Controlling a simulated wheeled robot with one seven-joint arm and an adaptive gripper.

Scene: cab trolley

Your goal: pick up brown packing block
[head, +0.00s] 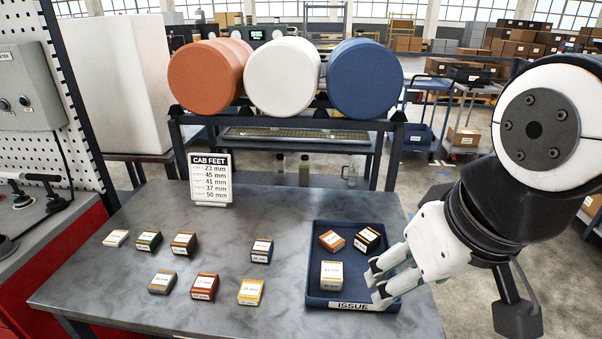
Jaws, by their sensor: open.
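My gripper (378,284) comes in from the right with its two fingers apart and empty. Its fingertips are over the right side of the blue tray marked ISSUE (351,305). A brown block with a white label (332,241) lies in the tray's back left. A black block (369,239) sits at the tray's back right, and a beige block (331,275) stands at the front left, left of my fingertips. On the table, a dark block with a brownish top edge (184,244) lies left of the tray; I cannot tell its exact colour.
Other labelled blocks lie on the grey table (130,300): white (116,238), green (148,240), navy (262,251), blue-grey (162,282), red (204,287) and yellow (250,292). A CAB FEET sign (211,178) stands behind. Three large rolls (283,77) rest on a rack at the back.

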